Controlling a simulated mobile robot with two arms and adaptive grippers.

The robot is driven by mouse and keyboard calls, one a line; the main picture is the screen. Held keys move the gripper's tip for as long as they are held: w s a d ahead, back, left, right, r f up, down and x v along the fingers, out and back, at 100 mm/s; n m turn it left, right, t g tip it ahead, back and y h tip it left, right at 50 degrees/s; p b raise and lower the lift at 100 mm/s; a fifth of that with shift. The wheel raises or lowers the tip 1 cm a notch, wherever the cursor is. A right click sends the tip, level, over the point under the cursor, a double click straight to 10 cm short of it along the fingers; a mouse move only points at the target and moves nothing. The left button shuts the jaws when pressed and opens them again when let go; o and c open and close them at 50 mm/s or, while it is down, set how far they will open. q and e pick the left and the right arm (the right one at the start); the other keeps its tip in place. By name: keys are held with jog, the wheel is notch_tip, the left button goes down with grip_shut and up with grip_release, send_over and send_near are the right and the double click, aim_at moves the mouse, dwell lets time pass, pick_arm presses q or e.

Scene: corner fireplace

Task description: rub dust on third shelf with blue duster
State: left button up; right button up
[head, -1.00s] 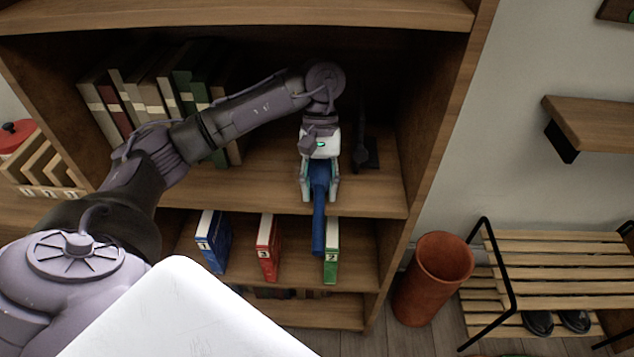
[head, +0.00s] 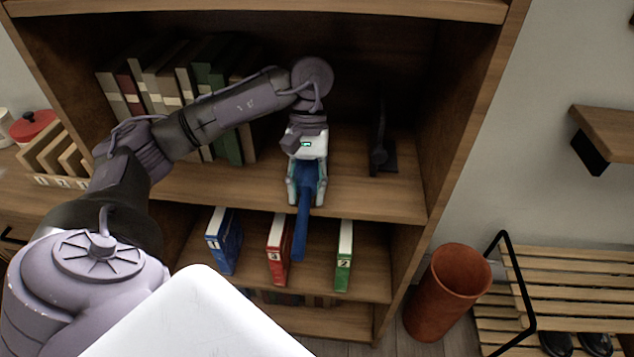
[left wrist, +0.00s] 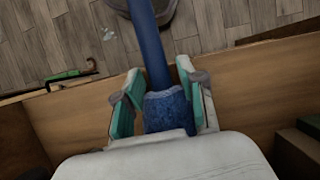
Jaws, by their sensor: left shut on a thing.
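My left gripper (head: 306,190) is shut on the blue duster (head: 301,232). It is over the front part of the bookcase shelf (head: 385,198) that carries the large books. The duster points down past that shelf's front edge, in front of the lower shelf (head: 372,283), close to the right of the red binder (head: 277,255). In the left wrist view the duster (left wrist: 152,50) runs out between the two fingers. I cannot make out any dust, nor tell whether the duster touches a shelf. My right gripper is not in view.
Large books (head: 165,90) lean at the left of the upper shelf. A dark bookend-like object (head: 382,150) stands right of my gripper. A blue binder (head: 223,243) and a green binder (head: 344,262) stand below. A terracotta bin (head: 447,295) and slatted rack (head: 570,275) are at the right.

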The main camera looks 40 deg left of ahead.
pick_arm(q)
jog(key=shift+s+a+f+b, duration=0.1)
jog(key=shift+s+a+b, duration=0.3)
jog(key=shift+a, duration=0.4)
